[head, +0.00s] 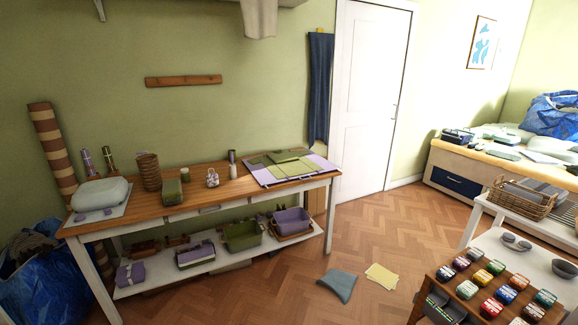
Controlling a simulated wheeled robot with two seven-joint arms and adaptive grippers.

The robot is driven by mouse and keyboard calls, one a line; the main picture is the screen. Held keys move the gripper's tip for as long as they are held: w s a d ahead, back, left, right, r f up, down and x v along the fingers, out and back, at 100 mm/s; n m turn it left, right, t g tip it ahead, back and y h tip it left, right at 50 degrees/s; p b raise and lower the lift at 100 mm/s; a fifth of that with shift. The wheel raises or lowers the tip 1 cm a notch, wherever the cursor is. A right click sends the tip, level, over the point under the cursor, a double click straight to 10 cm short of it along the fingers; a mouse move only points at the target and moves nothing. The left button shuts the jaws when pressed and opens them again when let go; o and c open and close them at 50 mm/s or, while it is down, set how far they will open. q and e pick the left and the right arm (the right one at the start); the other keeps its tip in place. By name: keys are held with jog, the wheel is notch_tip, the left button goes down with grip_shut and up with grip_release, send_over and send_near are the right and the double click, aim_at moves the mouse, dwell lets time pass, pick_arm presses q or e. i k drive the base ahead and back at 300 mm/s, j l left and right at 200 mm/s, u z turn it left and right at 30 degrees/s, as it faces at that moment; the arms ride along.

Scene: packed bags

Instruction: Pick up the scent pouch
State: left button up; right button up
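No thing here is clearly the scent pouch. A small pale patterned item (212,178), possibly a pouch, stands on the wooden table (150,204) at the left, but it is too small to tell. Small lavender pieces (91,216) lie at the table's front left corner, by a rounded pale grey bundle (101,192). A lavender bundle (131,273) lies on the shelf below. Neither of my grippers is in view.
A woven basket (148,171), a green block-like item (172,192) and a green-lavender mat (289,167) share the table. A blue-grey cloth (339,285) and yellow sheets (381,276) lie on the floor. A crate of colourful containers (488,290) stands front right.

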aim_at(212, 181)
jog(key=i+l+u, duration=0.15)
jog(key=i, duration=0.3)
jog(key=i+l+u, duration=0.15)
jog(key=i+l, duration=0.15)
jog(key=i, duration=0.15)
jog(key=i+l+u, duration=0.4)
jog(key=l, duration=0.25)
jog(key=i+l+u, duration=0.4)
jog(key=l, duration=0.4)
jog(key=i, duration=0.05)
